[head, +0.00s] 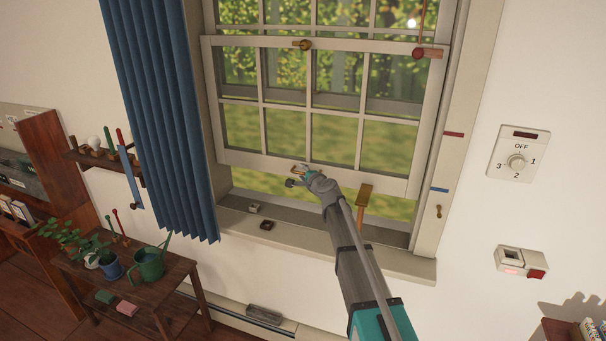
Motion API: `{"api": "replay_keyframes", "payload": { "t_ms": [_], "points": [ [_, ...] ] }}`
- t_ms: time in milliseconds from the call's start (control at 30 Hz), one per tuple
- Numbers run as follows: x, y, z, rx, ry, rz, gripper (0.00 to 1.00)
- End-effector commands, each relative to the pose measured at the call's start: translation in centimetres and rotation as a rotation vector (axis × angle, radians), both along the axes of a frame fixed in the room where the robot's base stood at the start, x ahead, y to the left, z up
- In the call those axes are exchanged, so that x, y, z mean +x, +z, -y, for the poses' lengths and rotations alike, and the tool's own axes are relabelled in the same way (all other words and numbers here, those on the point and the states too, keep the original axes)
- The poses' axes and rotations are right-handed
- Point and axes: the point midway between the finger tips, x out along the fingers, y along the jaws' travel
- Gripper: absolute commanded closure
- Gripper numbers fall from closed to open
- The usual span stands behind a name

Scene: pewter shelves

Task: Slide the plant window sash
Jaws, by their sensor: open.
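The window's lower sash (390,178), a pale frame with several panes, stands partly raised, with an open gap between its bottom rail and the sill. My gripper (297,177) is open at the bottom rail, left of its middle. A small brass-coloured piece shows by the fingers; I cannot tell whether they touch it or the rail. A wooden piece (364,190) with a stick below it stands at the rail, right of my arm. A brass catch (302,45) is on the sash's top rail. The right jamb carries a red mark (453,134) and a blue mark (439,189).
A blue curtain (160,110) hangs left of the window. Two small blocks lie on the sill (330,252). A wooden table (165,285) with potted plants and a green watering can (150,264) stands lower left. A dial (517,161) and switch box (521,262) are on the right wall.

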Motion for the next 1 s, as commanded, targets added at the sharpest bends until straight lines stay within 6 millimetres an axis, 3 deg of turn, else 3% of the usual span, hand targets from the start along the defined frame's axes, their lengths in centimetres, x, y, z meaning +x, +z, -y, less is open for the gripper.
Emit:
{"api": "replay_keyframes", "payload": {
  "t_ms": [367, 1000],
  "points": [
    [0.0, 0.7, 0.0, 0.000, 0.000, 0.000, 0.50],
    [-0.1, 5.7, 0.0, 0.002, -0.001, 0.000, 0.50]
  ]
}}
